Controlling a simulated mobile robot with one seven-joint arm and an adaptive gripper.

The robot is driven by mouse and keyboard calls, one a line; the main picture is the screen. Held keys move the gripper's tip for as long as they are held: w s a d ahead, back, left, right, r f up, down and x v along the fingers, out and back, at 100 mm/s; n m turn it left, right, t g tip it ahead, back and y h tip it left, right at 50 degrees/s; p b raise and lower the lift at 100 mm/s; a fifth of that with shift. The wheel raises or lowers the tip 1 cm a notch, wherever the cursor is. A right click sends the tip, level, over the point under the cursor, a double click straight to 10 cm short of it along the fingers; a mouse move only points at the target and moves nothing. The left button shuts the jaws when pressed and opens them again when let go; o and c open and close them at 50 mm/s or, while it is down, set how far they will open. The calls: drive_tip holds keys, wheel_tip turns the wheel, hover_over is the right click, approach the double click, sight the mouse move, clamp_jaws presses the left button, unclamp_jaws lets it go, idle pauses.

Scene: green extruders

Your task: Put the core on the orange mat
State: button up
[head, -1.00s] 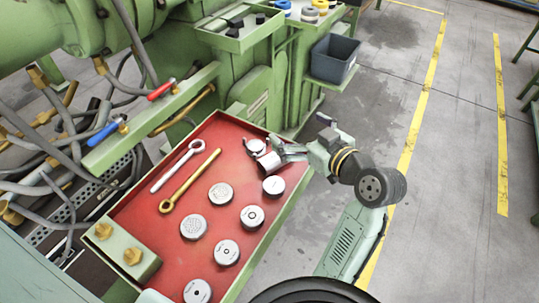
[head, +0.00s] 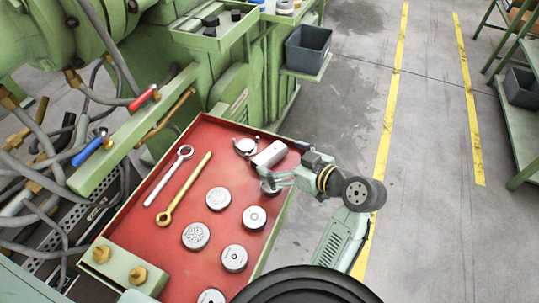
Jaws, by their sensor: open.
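Several silver round pieces lie on the red floor of a green-rimmed tray (head: 148,222); I cannot tell which thing is the core. A silver cylinder-like piece (head: 269,153) lies on its side near the tray's far right corner. A small round metal piece (head: 245,147) is just left of it. My gripper (head: 262,178) is open, reaching in over the tray's right edge, just in front of the cylinder. It partly covers one round piece (head: 269,187); contact cannot be told. I make out no separate orange mat.
A wrench (head: 168,176) and a brass-coloured rod (head: 184,188) lie at the tray's left. Other discs (head: 218,198) fill its middle. A green block with brass fittings (head: 118,266) is at the near left.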

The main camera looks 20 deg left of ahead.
sight(270, 153)
drive_tip(key=p+x, duration=0.1)
drive_tip(key=x, duration=0.3)
drive_tip(key=shift+w+a, duration=0.3)
drive_tip(key=shift+c, duration=0.6)
